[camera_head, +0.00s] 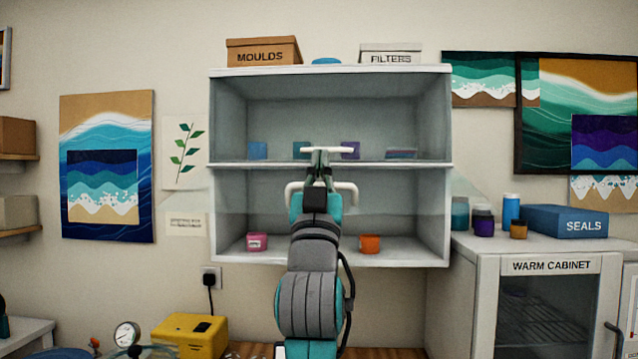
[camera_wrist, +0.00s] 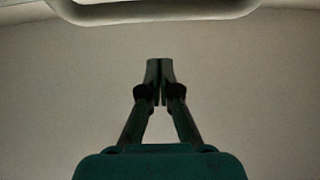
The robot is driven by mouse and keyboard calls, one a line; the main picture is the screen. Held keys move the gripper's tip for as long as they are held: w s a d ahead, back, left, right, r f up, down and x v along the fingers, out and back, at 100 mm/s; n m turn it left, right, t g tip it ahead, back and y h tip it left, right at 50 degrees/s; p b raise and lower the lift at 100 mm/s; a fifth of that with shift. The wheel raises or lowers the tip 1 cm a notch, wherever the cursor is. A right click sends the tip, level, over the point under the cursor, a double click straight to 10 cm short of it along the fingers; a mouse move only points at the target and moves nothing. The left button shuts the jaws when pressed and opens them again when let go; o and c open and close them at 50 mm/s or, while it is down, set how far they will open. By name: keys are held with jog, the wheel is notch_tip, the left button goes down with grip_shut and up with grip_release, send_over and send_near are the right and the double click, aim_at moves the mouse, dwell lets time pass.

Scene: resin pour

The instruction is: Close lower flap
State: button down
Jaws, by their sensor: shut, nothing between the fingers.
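The white wall cabinet (camera_head: 331,166) has an upper and a lower compartment. The lower flap (camera_head: 185,199) is a clear panel that appears swung up and out from the middle shelf, so the lower compartment looks open below it. A white bar, likely this handle (camera_wrist: 155,10), crosses the top of the wrist view. My gripper (camera_head: 319,163) is shut and empty near the middle shelf; its fingertips (camera_wrist: 160,65) show apart from the bar in the wrist view. Contact with the flap cannot be told.
A small white handle (camera_head: 340,150) shows at the upper compartment's bottom edge. A pink tub (camera_head: 257,242) and an orange tub (camera_head: 370,244) stand inside the lower compartment. Several jars and a blue SEALS box (camera_head: 565,221) stand on the warm cabinet (camera_head: 550,300) at right.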

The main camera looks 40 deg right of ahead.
aim_at(321, 184)
jog(key=shift+w+d+f, duration=0.25)
jog(key=shift+f, duration=0.3)
jog(key=shift+w+d+f, duration=0.25)
jog(key=shift+d+f, duration=0.05)
jog(key=shift+f, duration=0.25)
jog(key=shift+w+d+f, duration=0.25)
jog(key=shift+f, duration=0.3)
